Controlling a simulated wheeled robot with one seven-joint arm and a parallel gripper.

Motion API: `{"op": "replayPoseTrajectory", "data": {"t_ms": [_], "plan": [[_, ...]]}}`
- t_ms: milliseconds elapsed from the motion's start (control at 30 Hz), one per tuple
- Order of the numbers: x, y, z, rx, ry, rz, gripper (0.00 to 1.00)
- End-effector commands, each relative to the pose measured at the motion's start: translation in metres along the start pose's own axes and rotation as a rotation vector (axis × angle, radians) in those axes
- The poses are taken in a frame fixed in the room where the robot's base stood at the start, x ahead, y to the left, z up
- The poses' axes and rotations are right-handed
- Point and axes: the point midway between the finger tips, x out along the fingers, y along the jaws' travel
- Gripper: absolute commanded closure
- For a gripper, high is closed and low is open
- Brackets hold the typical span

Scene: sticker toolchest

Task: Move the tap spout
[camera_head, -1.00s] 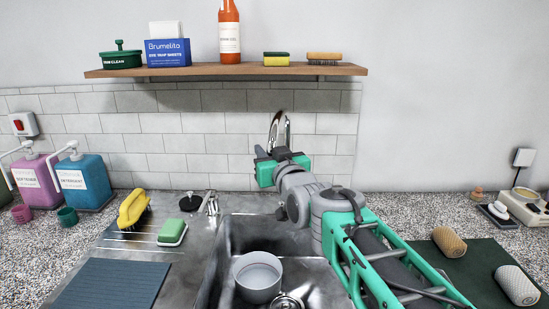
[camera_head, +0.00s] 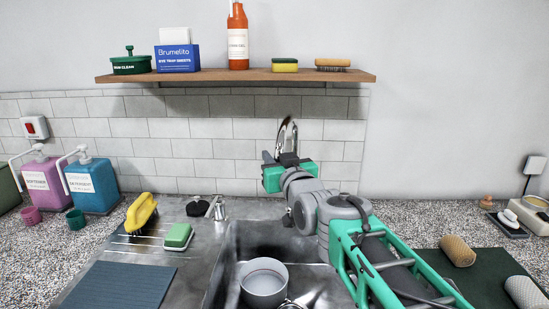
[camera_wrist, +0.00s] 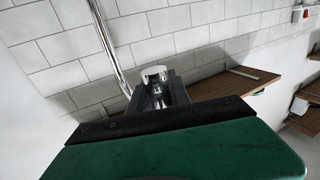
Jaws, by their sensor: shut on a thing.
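The tap spout (camera_head: 287,136) is a chrome arched tube that stands up in front of the tiled wall, above the back of the sink. My gripper (camera_head: 284,159) is at the spout, its green and dark body just below the arch, and it is shut on the spout. In the wrist view a long chrome tube (camera_wrist: 112,48) runs up at the left, and a short chrome cylinder (camera_wrist: 155,78) shows at the dark jaws. My gripper and arm hide the lower part of the tap and the contact.
The metal sink (camera_head: 232,250) holds a grey pot (camera_head: 264,278). A small chrome fitting (camera_head: 218,208), a green sponge (camera_head: 178,236) and a yellow brush (camera_head: 141,213) are left of the basin. A wooden shelf (camera_head: 220,77) with several items hangs above.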

Motion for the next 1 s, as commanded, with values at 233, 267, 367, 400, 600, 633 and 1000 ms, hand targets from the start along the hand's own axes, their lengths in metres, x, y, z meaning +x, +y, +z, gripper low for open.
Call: {"op": "replayPoseTrajectory", "data": {"t_ms": [233,267,367,400,600,633,1000], "plan": [[0.000,0.003,-0.002,-0.003,0.005,0.006,1.00],[0.000,0.003,-0.002,-0.003,0.005,0.006,1.00],[0.000,0.002,-0.002,-0.003,0.005,0.005,0.69],[0.000,0.002,-0.002,-0.002,0.004,0.005,0.66],[0.000,-0.001,-0.001,-0.001,0.002,0.001,0.56],[0.000,-0.001,-0.001,-0.001,0.002,0.000,0.56],[-0.035,0.001,-0.001,-0.002,0.007,0.003,0.56]]}}
